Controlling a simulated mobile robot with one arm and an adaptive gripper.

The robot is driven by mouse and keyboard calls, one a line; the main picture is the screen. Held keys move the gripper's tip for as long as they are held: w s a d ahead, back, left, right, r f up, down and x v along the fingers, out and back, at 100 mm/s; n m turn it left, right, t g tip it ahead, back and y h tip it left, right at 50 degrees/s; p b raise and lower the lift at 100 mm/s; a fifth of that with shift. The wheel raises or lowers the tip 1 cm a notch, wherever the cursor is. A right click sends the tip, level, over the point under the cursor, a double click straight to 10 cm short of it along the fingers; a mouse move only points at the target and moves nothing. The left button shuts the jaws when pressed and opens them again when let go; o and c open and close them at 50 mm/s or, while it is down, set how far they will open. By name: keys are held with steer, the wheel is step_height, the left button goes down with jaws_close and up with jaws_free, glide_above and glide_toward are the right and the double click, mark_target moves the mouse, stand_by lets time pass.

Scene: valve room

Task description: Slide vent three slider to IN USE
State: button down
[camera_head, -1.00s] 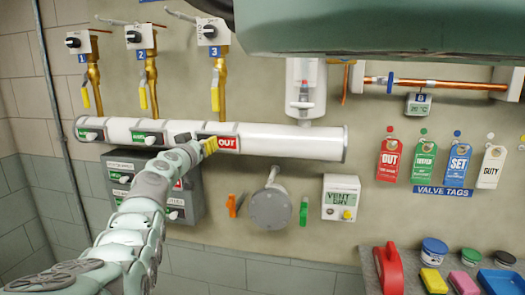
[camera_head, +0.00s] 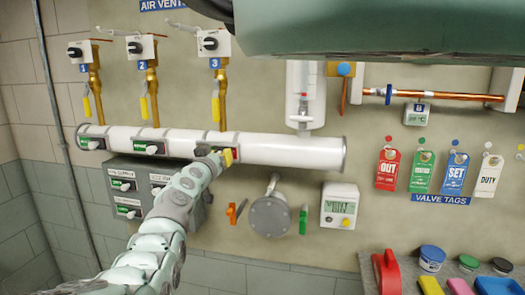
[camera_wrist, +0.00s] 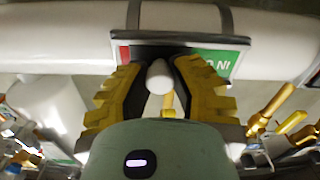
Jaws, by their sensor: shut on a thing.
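The vent three slider (camera_head: 236,141) sits on the white pipe below the vent 3 valve. My gripper (camera_head: 227,156) is at its plate and hides most of it in the head view. In the wrist view the slider's white knob (camera_wrist: 159,76) is between my yellow fingers (camera_wrist: 160,80), which are shut on it. Behind them the plate shows a narrow red part at its left and a green part (camera_wrist: 235,62) at its right, with upside-down lettering partly hidden by a finger.
The vent one slider (camera_head: 92,138) and vent two slider (camera_head: 149,141) show green on the same pipe (camera_head: 290,150). A grey switch box (camera_head: 128,172) is below, partly behind my arm. A round grey flange (camera_head: 270,214) and a vent display (camera_head: 340,206) are to the right.

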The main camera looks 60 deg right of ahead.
steer(key=shift+s+d, duration=0.3)
steer(key=shift+s, duration=0.35)
steer(key=c, duration=0.7)
jaws_free()
steer(key=shift+c, duration=0.2)
steer(key=shift+a, duration=0.1)
steer(key=v, duration=1.2)
